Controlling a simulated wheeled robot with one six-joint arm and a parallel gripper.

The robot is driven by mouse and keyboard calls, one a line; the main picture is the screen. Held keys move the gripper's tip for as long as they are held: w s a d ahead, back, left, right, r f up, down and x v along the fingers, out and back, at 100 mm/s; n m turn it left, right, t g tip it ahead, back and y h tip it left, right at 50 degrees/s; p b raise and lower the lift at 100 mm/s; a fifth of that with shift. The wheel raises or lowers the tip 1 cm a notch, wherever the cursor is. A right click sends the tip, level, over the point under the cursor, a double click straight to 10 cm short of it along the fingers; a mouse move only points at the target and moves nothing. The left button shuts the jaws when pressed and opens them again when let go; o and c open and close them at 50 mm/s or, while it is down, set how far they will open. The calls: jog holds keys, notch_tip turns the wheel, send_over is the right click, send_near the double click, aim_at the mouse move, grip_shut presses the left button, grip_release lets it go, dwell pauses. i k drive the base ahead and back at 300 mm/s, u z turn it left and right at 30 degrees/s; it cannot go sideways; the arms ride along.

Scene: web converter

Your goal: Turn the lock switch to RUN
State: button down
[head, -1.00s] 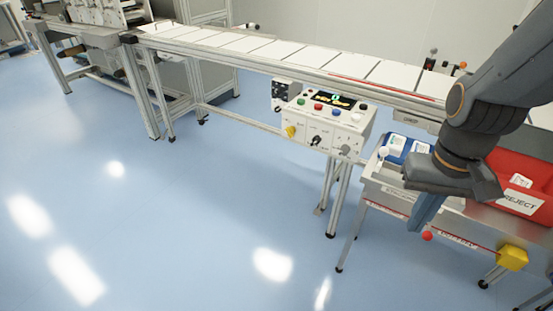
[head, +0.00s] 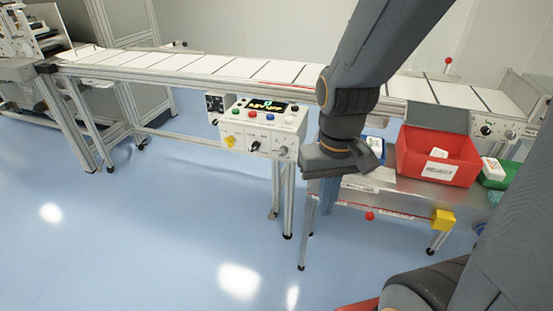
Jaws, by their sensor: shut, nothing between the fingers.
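The white control panel (head: 262,127) hangs under the conveyor, left of my arm. Its lower face carries a yellow knob (head: 229,142), a black switch (head: 256,146) and a silver round lock-like part (head: 281,151). Their labels are too small to read, so I cannot tell which is the lock switch or where it points.
The conveyor (head: 200,66) runs above the panel. A steel side table (head: 380,183) stands right of the panel, with a red bin (head: 437,156), a blue bin (head: 376,146) and a green bin (head: 497,176). A yellow box (head: 443,220) is on its front. Blue floor at left is clear.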

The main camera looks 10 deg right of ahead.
aim_at(230, 141)
jog(key=z, duration=0.85)
jog(key=k, duration=0.6)
jog(key=u, duration=1.15)
jog(key=i, duration=0.5)
jog(key=z, duration=0.05)
